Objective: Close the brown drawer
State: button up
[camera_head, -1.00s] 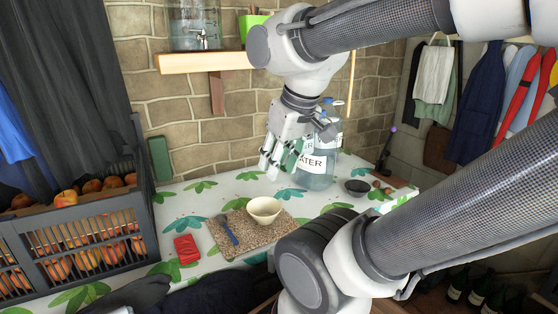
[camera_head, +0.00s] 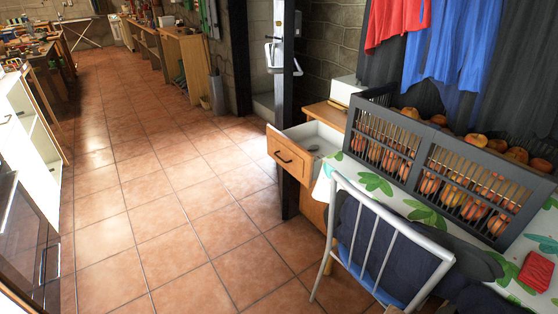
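The brown drawer (camera_head: 288,157) is pulled open from a small wooden cabinet (camera_head: 325,115), right of the picture's middle. Its front is orange-brown wood with a dark handle (camera_head: 283,157), and its inside is pale. Something small lies inside it, too unclear to name. My gripper and arm are not in the current head view.
A metal chair (camera_head: 385,240) with dark cloth stands in front of the table, near the drawer. A dark crate (camera_head: 440,165) of fruit sits on the leaf-patterned cloth. A white cabinet (camera_head: 30,140) stands at left. The tiled floor (camera_head: 160,190) between is clear.

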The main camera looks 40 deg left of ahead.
aim_at(289, 148)
jog(key=k+u, duration=0.1)
jog(key=u, duration=0.6)
jog(key=i+u, duration=0.15)
jog(key=u, duration=0.65)
jog(key=i+j+u, duration=0.3)
jog(key=i+j, duration=0.05)
jog(key=i, duration=0.1)
